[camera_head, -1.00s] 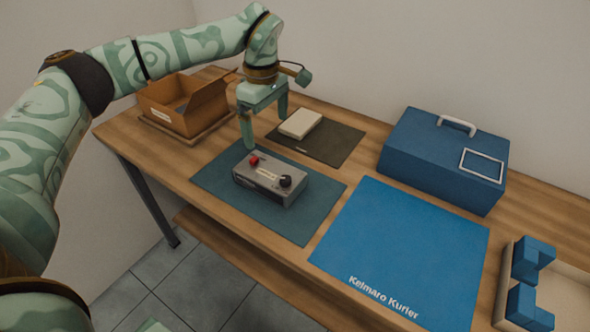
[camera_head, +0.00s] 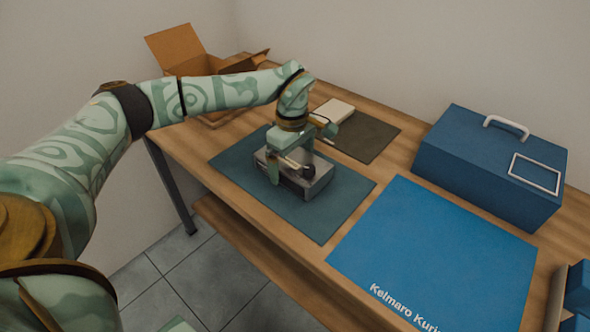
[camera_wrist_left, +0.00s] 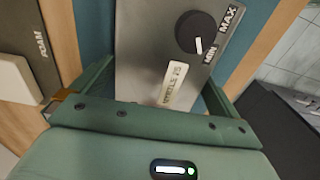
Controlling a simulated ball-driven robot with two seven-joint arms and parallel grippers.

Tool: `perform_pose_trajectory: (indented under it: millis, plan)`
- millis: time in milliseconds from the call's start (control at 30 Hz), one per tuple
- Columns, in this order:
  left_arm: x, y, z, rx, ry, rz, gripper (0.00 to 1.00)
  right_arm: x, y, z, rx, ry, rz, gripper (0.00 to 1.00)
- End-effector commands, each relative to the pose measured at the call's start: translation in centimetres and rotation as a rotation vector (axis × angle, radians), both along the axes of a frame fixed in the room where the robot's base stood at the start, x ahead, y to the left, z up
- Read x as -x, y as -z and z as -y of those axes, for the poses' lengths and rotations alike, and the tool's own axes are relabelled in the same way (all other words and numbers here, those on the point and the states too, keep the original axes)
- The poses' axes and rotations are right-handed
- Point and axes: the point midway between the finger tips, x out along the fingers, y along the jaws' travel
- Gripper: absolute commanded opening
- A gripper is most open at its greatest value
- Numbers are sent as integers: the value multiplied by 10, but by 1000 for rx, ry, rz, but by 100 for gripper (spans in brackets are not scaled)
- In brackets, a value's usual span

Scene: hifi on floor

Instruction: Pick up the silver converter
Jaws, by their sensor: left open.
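The silver converter (camera_head: 318,180) is a grey box lying on the dark teal mat (camera_head: 340,205). Its black knob shows in the head view, and its red button is hidden there. My left gripper (camera_head: 290,162) is down over the converter, open, with a finger on either side of it. The left wrist view shows the converter (camera_wrist_left: 150,45) between the two spread fingers (camera_wrist_left: 155,88), with the knob marked MIN and MAX and a pale label. I cannot tell whether either finger touches it. My right gripper is not in view.
An open cardboard box (camera_head: 185,60) stands at the back left. A pale block (camera_head: 333,110) lies on a dark mat (camera_head: 375,138) behind the converter. A blue case (camera_head: 470,160) with a white handle stands at the right. The blue Kelmaro Kurier mat (camera_head: 430,250) is bare.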

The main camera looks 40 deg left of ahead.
Motion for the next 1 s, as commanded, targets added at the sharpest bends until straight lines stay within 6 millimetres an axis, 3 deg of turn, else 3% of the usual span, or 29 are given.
perform_pose_trajectory:
  millis: [67,267,500,800,1000]
  plan:
    - [0,11,0,1,1,-2,100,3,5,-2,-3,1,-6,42]
    - [0,8,0,0,1,2,100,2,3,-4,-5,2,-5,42]
    - [0,8,0,1,1,1,33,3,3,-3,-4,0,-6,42]
    - [-1,4,1,1,1,5,31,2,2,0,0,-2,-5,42]
    - [-1,-14,1,3,1,9,31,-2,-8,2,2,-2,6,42]
